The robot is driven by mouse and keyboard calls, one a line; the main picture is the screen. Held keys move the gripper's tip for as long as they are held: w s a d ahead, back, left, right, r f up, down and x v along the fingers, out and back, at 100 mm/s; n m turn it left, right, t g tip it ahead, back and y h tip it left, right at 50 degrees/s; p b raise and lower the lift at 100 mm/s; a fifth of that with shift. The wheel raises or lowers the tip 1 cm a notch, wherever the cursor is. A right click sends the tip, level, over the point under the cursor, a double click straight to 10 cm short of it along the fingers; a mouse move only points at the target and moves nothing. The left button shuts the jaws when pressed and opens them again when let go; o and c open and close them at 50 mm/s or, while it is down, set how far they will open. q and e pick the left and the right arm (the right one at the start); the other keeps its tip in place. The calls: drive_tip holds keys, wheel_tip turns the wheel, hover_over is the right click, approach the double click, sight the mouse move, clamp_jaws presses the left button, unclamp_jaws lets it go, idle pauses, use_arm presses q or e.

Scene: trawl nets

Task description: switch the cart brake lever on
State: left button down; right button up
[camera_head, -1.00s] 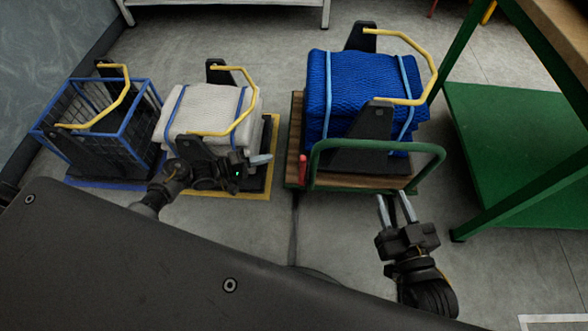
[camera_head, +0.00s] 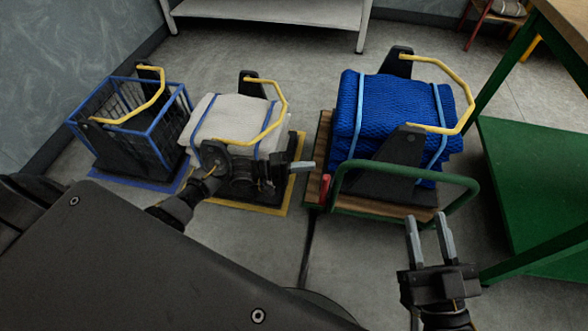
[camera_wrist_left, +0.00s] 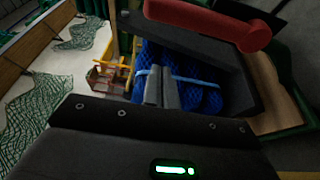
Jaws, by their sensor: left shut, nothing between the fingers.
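The red brake lever (camera_head: 324,188) sticks up at the front left corner of the wooden-decked cart (camera_head: 385,208) with the green handle. In the left wrist view the lever (camera_wrist_left: 215,24) runs large along the top edge, beyond the fingertips. My left gripper (camera_head: 303,167) is shut and empty, its fingers pointing right, just up and left of the lever. The fingers also show shut in the left wrist view (camera_wrist_left: 161,88). I see no clear contact with the lever. My right gripper (camera_head: 430,237) is open and empty in front of the cart's green handle (camera_head: 405,168).
A blue net bundle (camera_head: 395,115) sits on the cart between black brackets with a yellow rail. To the left are a pale net bundle (camera_head: 215,118) and a blue-framed wire cage (camera_head: 118,125). A green table (camera_head: 540,180) stands close on the right.

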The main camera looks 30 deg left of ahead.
sight(324, 190)
use_arm(q)
drive_tip(key=d, duration=0.1)
drive_tip(key=s+d, duration=0.1)
drive_tip(key=d, duration=0.2)
drive_tip(key=shift+s+d, duration=0.25)
drive_tip(key=shift+d, duration=0.05)
use_arm(e)
drive_tip(key=shift+w+d+r+t, duration=0.1)
drive_tip(key=shift+d+r+t, duration=0.45)
drive_tip(key=shift+r+t, duration=0.2)
use_arm(q)
drive_tip(key=shift+s, duration=0.15)
